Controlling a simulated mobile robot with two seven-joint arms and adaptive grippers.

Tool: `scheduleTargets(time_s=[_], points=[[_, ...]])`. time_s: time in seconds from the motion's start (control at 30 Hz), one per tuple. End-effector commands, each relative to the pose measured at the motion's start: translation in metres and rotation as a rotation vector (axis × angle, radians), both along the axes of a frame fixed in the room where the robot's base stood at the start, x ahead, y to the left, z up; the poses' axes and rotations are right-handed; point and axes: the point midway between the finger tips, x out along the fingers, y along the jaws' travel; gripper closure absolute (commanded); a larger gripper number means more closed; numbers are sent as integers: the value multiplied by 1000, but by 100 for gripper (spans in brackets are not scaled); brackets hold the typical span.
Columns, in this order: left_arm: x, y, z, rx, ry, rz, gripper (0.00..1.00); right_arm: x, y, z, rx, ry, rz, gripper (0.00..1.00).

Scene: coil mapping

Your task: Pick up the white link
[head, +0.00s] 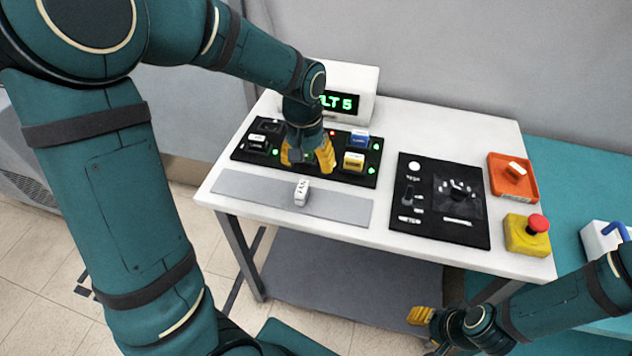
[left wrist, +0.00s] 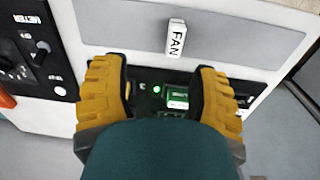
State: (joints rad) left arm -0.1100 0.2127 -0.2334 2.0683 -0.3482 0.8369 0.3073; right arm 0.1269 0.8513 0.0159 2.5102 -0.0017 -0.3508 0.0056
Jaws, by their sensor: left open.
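The white link (head: 302,192) stands on the grey strip at the table's front. In the left wrist view the white link (left wrist: 176,38) shows the word FAN and lies beyond the fingertips. My left gripper (head: 308,155) is over the black panel, behind the white link in the head view, open and apart from it. In the left wrist view my left gripper (left wrist: 161,75) has its yellow fingers wide apart, with a green link (left wrist: 177,97) in the panel between them. My right gripper (head: 424,318) is low at the right, in front of the table; its opening is unclear.
The black panel (head: 240,151) holds black, blue and yellow links; my left gripper hides part of it. A display box (head: 363,82) stands behind. Right of these are a dial panel (head: 405,235), an orange tray (head: 528,194) and a red-topped button (head: 538,223). The grey strip (head: 245,190) is otherwise clear.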

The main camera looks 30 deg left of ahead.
Motion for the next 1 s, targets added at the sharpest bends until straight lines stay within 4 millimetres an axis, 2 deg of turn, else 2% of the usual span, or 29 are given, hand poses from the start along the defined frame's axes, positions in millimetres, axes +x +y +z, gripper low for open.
scheduleTargets(time_s=[0.1, 0.2, 0.27, 0.6, 0.87, 1.0], points=[[-5, 15, 20, 30, 11, 29, 40, -1, 0, -4, 0, 3, 1, 53], [-8, 20, 21, 40, 22, 37, 40, -1, 0, -7, 0, 4, 1, 53], [-8, 21, 13, 41, 26, 39, 40, -1, 0, -9, 0, 2, 2, 53], [-8, 20, -48, 40, 26, 39, 40, 2, -1, -25, -2, -4, -1, 53], [-8, 19, -62, 40, 24, 38, 40, 3, -1, -28, -2, -7, -1, 53], [-7, 16, -76, 40, 25, 38, 40, 4, -1, -33, -2, -9, -1, 53]])
